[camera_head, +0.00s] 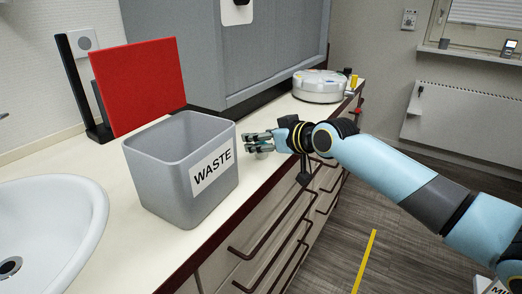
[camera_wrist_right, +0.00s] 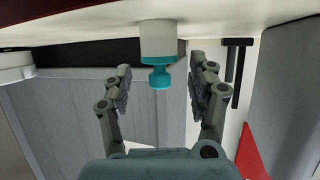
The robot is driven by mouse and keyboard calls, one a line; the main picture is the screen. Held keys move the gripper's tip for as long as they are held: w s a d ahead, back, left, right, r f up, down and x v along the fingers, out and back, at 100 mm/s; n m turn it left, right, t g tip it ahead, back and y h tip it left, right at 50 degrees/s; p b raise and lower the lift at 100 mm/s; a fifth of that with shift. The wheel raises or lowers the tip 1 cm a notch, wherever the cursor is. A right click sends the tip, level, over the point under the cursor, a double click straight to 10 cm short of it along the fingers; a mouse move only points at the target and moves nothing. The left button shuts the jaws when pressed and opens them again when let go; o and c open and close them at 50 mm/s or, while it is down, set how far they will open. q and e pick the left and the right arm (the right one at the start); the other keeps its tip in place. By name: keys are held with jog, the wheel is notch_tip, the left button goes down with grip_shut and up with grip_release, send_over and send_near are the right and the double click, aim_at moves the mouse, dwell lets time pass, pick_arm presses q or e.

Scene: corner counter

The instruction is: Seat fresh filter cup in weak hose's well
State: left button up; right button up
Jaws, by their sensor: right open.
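A small pale cylinder with a teal knobbed top (camera_wrist_right: 160,76), which may be the filter cup, stands on the counter and appears upside down in the right wrist view. My right gripper (camera_wrist_right: 162,64) is open, with its two fingers on either side of the teal knob and visible gaps between. In the head view my right gripper (camera_head: 256,141) is over the counter, right of the waste bin, and partly hides the small object (camera_head: 263,154). A white round device (camera_head: 318,86) sits farther back on the counter. No hose or well can be made out. My left gripper is out of view.
A grey waste bin (camera_head: 152,178) stands close left of the gripper. A red panel (camera_head: 138,84) stands behind the bin, and a white sink (camera_head: 55,215) is at the front left. The counter (camera_head: 262,181) is bare near its front edge, above drawers with dark handles.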

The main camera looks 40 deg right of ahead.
jog(key=shift+w, duration=0.2)
jog(key=shift+s, duration=0.1)
grip_shut()
dwell(0.6)
